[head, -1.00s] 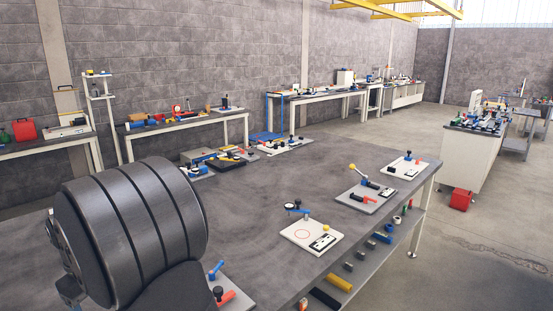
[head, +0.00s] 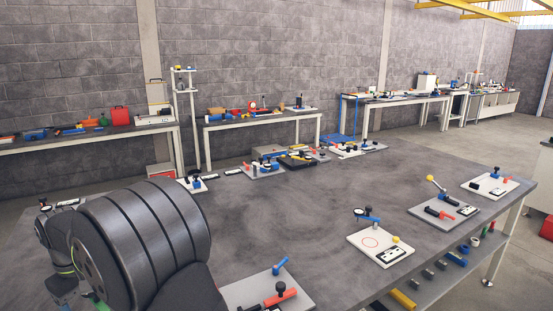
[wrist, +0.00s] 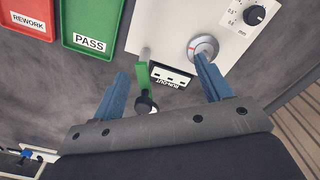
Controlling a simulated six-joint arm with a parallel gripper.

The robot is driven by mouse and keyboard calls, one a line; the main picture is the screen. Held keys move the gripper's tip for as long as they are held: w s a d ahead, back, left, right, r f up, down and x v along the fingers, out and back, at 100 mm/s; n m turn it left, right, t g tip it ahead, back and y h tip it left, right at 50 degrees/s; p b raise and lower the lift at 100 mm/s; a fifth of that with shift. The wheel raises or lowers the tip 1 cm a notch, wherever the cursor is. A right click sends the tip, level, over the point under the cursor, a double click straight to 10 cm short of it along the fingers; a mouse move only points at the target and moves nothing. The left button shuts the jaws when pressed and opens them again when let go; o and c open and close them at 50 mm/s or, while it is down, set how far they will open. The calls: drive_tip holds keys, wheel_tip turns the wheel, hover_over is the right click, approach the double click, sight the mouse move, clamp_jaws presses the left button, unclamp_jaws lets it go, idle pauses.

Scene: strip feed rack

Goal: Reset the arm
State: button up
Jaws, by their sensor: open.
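A green lever (wrist: 141,78) with a black ball knob (wrist: 145,105) stands between the fingers, apart from both. A grey post (wrist: 145,55) is just above the lever. A label reading RUNOUT, upside down, is beside it. In the head view the gripper is not clearly visible behind my dark arm links.
A green PASS tray (wrist: 92,20) and a red REWORK tray (wrist: 28,15) lie left of the plate. A black knob (wrist: 255,15) with a scale is at upper right. In the head view, several fixture boards, one white (head: 380,258), stand along the grey table (head: 290,205); its middle is clear.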

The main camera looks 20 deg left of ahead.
drive_tip(key=shift+s+a+f, duration=0.8)
drive_tip(key=shift+s+a, duration=0.15)
drive_tip(key=w+d+r+m, duration=0.1)
drive_tip(key=w+d+r, duration=0.1)
drive_tip(key=w+d, duration=1.1)
drive_tip(key=shift+w+d+m, duration=0.35)
drive_tip(key=shift+d+m, duration=0.05)
drive_tip(key=shift+d, duration=0.5)
